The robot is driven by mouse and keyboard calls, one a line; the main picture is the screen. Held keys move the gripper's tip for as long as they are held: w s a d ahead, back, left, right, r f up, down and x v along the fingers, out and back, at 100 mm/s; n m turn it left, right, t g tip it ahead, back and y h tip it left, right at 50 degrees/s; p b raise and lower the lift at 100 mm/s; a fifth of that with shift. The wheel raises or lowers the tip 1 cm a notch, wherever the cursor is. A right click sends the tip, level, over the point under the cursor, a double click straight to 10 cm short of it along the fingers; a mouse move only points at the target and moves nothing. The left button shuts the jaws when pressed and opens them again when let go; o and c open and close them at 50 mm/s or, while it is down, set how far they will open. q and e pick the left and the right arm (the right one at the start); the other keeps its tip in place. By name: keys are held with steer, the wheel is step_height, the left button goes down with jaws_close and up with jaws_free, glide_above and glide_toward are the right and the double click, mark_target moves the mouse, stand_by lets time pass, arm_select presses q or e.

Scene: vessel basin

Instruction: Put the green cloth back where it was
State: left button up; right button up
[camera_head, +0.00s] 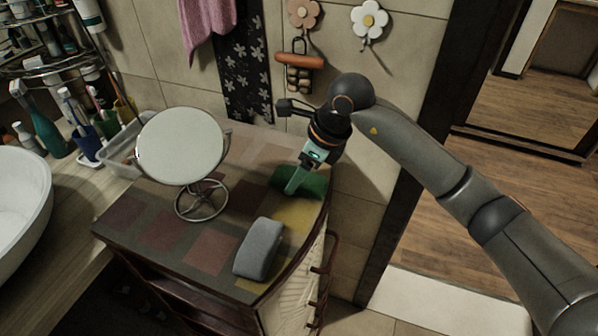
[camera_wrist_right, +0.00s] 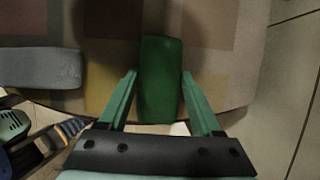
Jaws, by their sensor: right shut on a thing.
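The green cloth (camera_head: 313,181) is a folded, block-like bundle at the back right corner of the patchwork cabinet top (camera_head: 150,196). My right gripper (camera_head: 295,184) reaches down to it from above and partly covers it in the head view. In the right wrist view the green cloth (camera_wrist_right: 161,80) lies between the two green fingers of my right gripper (camera_wrist_right: 159,80), which is shut on it. The cloth appears to be at the cabinet surface; I cannot tell whether it is lifted clear. My left gripper is not in view.
A grey folded cloth-like block (camera_head: 259,247) lies nearer on the cabinet, also in the wrist view (camera_wrist_right: 40,68). A round mirror (camera_head: 181,147) stands to the left. A rail (camera_head: 326,270) runs along the cabinet's right side. Flower hooks (camera_head: 369,21) are on the wall behind.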

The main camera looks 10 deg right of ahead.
steer(key=o, duration=1.2)
steer(key=shift+d+r, duration=0.1)
steer(key=shift+r, duration=0.2)
steer(key=v, duration=1.1)
steer(key=shift+s+r, duration=0.1)
steer(key=shift+r, duration=0.2)
